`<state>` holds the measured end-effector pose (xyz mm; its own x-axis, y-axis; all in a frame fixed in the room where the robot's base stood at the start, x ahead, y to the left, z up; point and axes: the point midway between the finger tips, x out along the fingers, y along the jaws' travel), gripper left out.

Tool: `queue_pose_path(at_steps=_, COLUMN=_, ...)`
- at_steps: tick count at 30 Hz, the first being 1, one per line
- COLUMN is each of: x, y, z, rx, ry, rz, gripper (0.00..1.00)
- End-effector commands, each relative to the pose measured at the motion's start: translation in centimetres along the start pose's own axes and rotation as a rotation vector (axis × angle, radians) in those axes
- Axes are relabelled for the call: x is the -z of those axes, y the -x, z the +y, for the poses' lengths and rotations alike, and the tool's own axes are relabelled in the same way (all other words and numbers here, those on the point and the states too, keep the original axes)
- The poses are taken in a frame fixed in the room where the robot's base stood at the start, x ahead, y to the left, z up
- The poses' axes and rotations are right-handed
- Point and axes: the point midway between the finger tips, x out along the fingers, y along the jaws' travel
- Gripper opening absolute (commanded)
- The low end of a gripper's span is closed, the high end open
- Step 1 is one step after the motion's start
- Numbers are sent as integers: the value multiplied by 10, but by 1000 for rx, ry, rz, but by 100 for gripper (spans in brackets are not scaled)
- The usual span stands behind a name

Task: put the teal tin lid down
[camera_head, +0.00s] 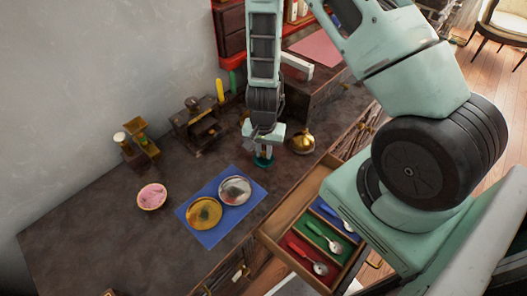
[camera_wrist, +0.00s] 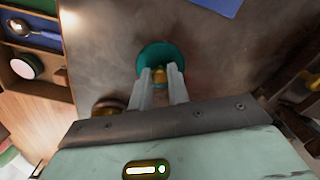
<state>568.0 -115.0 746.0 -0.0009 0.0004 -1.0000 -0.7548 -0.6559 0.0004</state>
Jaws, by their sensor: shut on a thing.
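My gripper (camera_head: 264,152) points down over the dark counter and is shut on the teal tin lid (camera_head: 263,162). In the wrist view, my two fingertips (camera_wrist: 161,78) close on a small brass knob at the middle of the teal lid (camera_wrist: 152,52). The lid looks level, with its knob up. In the head view it is right at the counter's surface or just above it; I cannot tell whether it touches. My gripper hides part of the lid in both views.
A brass dome-shaped thing (camera_head: 303,142) stands close right of my gripper. A blue mat (camera_head: 210,238) with two round plates lies front left, beside a pink-topped bowl (camera_head: 152,196). An open drawer (camera_head: 270,232) with cutlery juts out at front. Dark wooden stands (camera_head: 200,128) are behind left.

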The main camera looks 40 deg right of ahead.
Motion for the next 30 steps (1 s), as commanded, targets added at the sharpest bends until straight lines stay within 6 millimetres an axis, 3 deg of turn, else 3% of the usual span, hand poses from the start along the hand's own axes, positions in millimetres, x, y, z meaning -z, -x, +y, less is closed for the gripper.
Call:
queue_pose_path(at_steps=12, x=0, y=-7, z=0, rx=1, ry=0, rz=1, gripper=0)
queue_pose_path(at_steps=13, x=0, y=-6, z=0, rx=1, ry=0, rz=1, gripper=23)
queue_pose_path(at_steps=15, x=0, y=-6, z=0, rx=1, ry=0, rz=1, gripper=39)
queue_pose_path(at_steps=24, x=0, y=-4, z=0, rx=1, ry=1, rz=1, gripper=39)
queue_pose_path(at_steps=30, x=0, y=19, z=-1, rx=2, ry=4, rz=5, gripper=39)
